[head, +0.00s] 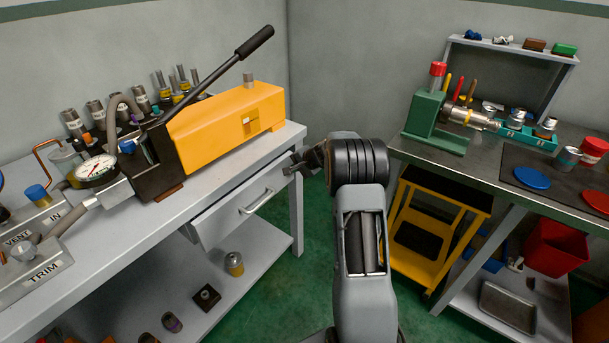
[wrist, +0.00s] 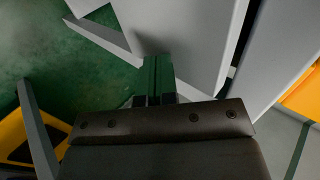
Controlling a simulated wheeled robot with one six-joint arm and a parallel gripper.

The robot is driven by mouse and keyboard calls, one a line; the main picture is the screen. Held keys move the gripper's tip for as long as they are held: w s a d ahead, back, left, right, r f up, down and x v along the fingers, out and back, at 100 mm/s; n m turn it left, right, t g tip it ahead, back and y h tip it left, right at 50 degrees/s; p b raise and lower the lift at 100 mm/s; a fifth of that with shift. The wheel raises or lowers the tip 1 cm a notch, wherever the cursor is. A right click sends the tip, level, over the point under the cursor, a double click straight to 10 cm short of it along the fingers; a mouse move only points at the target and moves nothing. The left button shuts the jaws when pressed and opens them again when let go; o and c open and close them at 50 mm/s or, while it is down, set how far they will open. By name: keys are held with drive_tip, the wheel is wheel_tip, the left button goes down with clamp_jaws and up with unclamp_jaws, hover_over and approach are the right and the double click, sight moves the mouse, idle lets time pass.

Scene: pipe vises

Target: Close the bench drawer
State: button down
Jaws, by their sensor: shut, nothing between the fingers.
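The bench drawer (head: 232,216) is a light grey box under the left bench top, with a pale bar handle (head: 257,201) on its front. I cannot tell for certain how far it stands out from the bench. My gripper (head: 302,161) is shut and empty, beside the right end of the bench, a little right of the drawer and above its handle. In the wrist view the closed fingers (wrist: 154,80) point toward a grey panel, probably part of the drawer or bench; contact is not clear. The drawer's inside is hidden.
The left bench top (head: 218,169) bears an orange pump (head: 225,130) with a long black lever. A bench leg (head: 297,215) stands below my gripper. Green floor lies between.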

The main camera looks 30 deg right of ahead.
sight(290, 163)
drive_tip(key=shift+w+a, duration=0.35)
drive_tip(key=shift+w, duration=0.4)
drive_tip(key=shift+w+a, duration=0.3)
drive_tip(key=shift+w, duration=0.4)
drive_tip(key=shift+w+a+r, duration=0.1)
drive_tip(key=shift+a, duration=0.15)
